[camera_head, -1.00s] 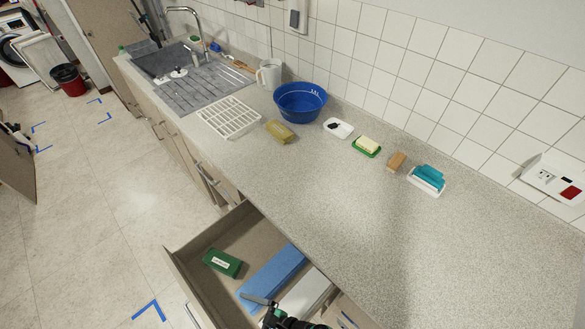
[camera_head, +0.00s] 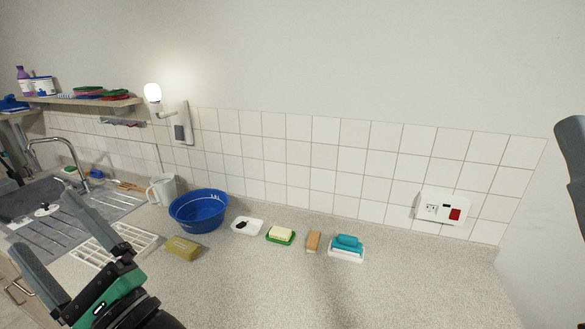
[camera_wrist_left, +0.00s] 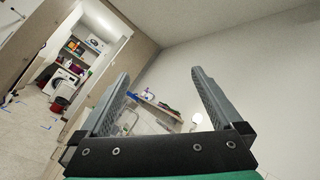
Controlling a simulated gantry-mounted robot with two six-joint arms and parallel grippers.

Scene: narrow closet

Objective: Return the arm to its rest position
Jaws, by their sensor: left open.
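My left gripper (camera_head: 46,222) is at the lower left in the head view, raised in front of the counter with its fingers pointing up and left. Its jaws are open and nothing is between them. In the left wrist view both fingers (camera_wrist_left: 160,82) stand wide apart, with the room and wall beyond. At the right edge of the head view a dark grey part, probably a finger of my right gripper (camera_head: 573,150), is cut off by the frame. Its opening cannot be judged.
The counter (camera_head: 420,285) holds a blue basin (camera_head: 198,210), white jug (camera_head: 161,189), drying rack (camera_head: 125,238), yellow sponge (camera_head: 182,248) and several small items. A shelf (camera_head: 60,100) and lit lamp (camera_head: 154,95) are on the wall. The right counter is clear.

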